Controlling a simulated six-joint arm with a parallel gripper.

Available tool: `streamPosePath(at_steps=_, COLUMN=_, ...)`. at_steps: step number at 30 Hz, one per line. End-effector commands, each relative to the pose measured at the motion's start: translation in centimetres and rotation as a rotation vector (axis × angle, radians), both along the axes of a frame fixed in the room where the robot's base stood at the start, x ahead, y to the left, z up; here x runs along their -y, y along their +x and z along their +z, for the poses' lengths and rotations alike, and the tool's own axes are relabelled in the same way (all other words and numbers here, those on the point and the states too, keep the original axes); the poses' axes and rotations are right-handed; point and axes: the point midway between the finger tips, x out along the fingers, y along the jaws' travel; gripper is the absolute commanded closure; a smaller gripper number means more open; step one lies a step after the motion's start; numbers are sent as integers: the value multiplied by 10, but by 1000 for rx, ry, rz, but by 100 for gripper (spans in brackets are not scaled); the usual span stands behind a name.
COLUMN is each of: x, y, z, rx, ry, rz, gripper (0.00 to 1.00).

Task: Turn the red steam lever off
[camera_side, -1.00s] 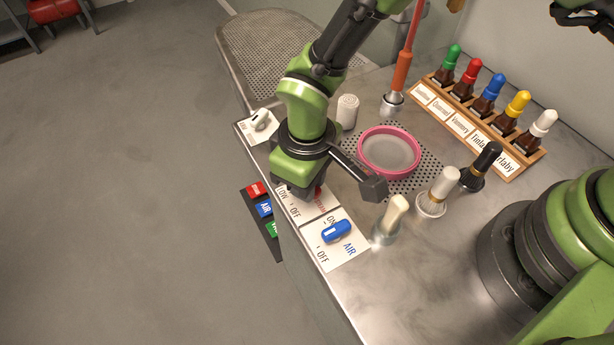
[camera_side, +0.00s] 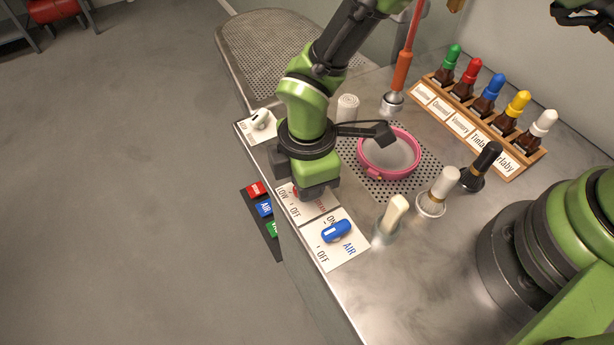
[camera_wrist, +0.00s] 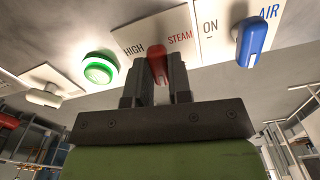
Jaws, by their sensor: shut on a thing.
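The red steam lever (camera_wrist: 157,62) stands between the two fingers of my gripper (camera_wrist: 160,75) in the wrist view, on a white plate (camera_wrist: 133,37) marked HIGH and STEAM. My gripper is shut on it. In the side view my gripper (camera_side: 311,190) is over the steam plate and hides most of the lever. The LOW and OFF marks (camera_side: 290,205) show at the plate's near left edge. Which mark the lever points to cannot be told.
The blue AIR lever (camera_side: 336,231) is close beside my gripper. A white lever (camera_side: 261,120) is on the other side. A green round knob (camera_wrist: 99,68) shows in the wrist view. A pink-rimmed bowl (camera_side: 362,164), brushes (camera_side: 437,192) and a bottle rack (camera_side: 474,126) stand behind.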

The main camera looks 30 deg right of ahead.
Motion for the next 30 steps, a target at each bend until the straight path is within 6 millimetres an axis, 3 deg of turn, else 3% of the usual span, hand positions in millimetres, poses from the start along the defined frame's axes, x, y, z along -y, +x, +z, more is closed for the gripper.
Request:
streamPosePath(at_steps=12, x=2, y=-1, z=0, rx=-7, ry=-5, rz=159, gripper=100)
streamPosePath(at_steps=27, x=2, y=-1, z=-1, rx=-7, ry=-6, rz=177, gripper=100)
streamPosePath(at_steps=28, x=2, y=-1, z=-1, rx=-7, ry=-6, rz=177, gripper=76)
streamPosePath(at_steps=30, x=2, y=-1, z=-1, rx=-6, ry=-5, rz=177, gripper=60)
